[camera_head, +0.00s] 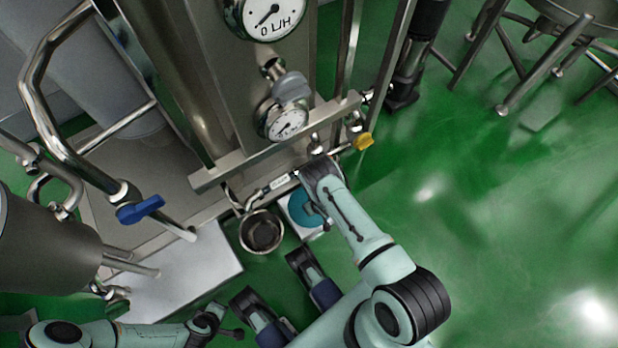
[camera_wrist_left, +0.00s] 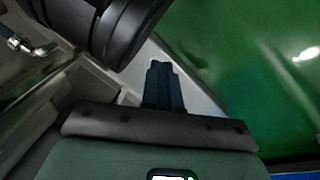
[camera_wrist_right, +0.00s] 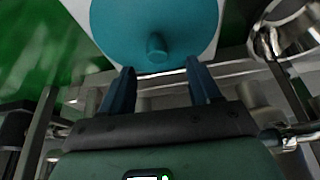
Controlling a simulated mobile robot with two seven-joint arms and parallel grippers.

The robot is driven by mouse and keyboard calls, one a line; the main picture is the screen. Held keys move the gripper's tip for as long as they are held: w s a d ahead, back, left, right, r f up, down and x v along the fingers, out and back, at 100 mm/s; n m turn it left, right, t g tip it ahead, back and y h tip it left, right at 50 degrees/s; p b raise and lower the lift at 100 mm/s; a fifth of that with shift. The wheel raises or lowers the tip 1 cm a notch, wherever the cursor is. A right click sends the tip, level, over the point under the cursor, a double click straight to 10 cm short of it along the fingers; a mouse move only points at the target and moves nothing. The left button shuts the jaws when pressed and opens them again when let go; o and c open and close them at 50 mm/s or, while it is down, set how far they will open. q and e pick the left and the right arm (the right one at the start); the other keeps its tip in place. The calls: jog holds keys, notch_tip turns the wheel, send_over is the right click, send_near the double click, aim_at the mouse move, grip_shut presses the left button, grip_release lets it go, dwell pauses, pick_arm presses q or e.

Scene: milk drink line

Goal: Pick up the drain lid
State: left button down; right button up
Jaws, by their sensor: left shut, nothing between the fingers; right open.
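The drain lid (camera_head: 301,209) is a teal disc on a white square block, partly covered by my right arm in the head view. In the right wrist view the lid (camera_wrist_right: 155,22) is large at the top, its small round knob pointing towards me. My right gripper (camera_wrist_right: 160,75) is open and empty, with the knob just ahead of and between its fingertips, apart from them. My left gripper (camera_wrist_left: 160,68) is shut and empty, low at the left side of the head view, away from the lid.
A round metal drain (camera_head: 262,231) is in the floor left of the lid. A steel frame with gauges (camera_head: 287,122), pipes and a yellow-handled valve (camera_head: 364,141) stands just behind. A blue-handled valve (camera_head: 140,209) is at left. Green floor (camera_head: 480,220) is clear at right.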

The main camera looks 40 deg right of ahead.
jog(key=b+x, duration=0.1)
jog(key=x, duration=0.2)
jog(key=b+x, duration=0.1)
jog(key=x, duration=0.1)
jog(key=shift+d+b, duration=0.25)
jog(key=shift+b, duration=0.1)
jog(key=shift+w+f, duration=0.2)
pick_arm(q)
jog(key=s+f+g, duration=0.2)
jog(key=s+f, duration=0.2)
jog(key=s, duration=0.2)
jog(key=shift+a+f, duration=0.25)
jog(key=shift+a, duration=0.1)
pick_arm(e)
grip_shut()
